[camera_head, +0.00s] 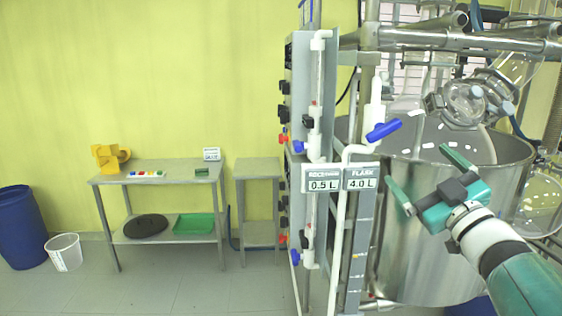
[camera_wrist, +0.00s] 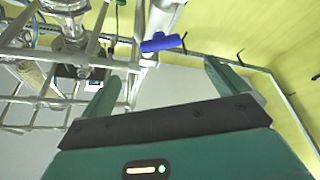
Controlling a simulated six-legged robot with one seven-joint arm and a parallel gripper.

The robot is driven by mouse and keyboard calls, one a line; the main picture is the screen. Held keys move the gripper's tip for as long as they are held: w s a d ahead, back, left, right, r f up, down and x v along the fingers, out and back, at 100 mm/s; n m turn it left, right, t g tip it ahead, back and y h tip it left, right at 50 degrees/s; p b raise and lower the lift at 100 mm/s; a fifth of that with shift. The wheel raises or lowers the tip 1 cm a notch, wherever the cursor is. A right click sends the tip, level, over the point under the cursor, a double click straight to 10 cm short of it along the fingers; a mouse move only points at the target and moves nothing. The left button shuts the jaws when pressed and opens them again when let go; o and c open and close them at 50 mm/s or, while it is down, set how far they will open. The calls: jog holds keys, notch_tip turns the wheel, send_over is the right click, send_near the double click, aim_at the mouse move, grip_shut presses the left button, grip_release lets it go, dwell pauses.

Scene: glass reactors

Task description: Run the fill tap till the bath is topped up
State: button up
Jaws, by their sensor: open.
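The fill tap has a blue lever handle (camera_head: 383,131) on a white vertical pipe, left of the big steel bath (camera_head: 430,230). In the wrist view the blue handle (camera_wrist: 160,43) shows ahead, between and beyond my fingers. My gripper (camera_head: 425,172) is open and empty, in front of the bath and to the right of the handle, apart from it. Its two green fingers also show in the wrist view (camera_wrist: 160,85). The water level inside the bath cannot be made out.
A steel frame with glass flasks (camera_head: 463,103) stands over the bath. A panel with other blue and red valves (camera_head: 298,146) stands left of the tap. A grey table (camera_head: 182,178), a blue barrel (camera_head: 22,227) and a white bucket (camera_head: 65,252) stand further left.

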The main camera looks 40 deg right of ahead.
aim_at(380, 126)
jog(key=x, duration=1.5)
jog(key=shift+w+r, duration=0.35)
jog(key=shift+r, duration=0.05)
jog(key=c, duration=1)
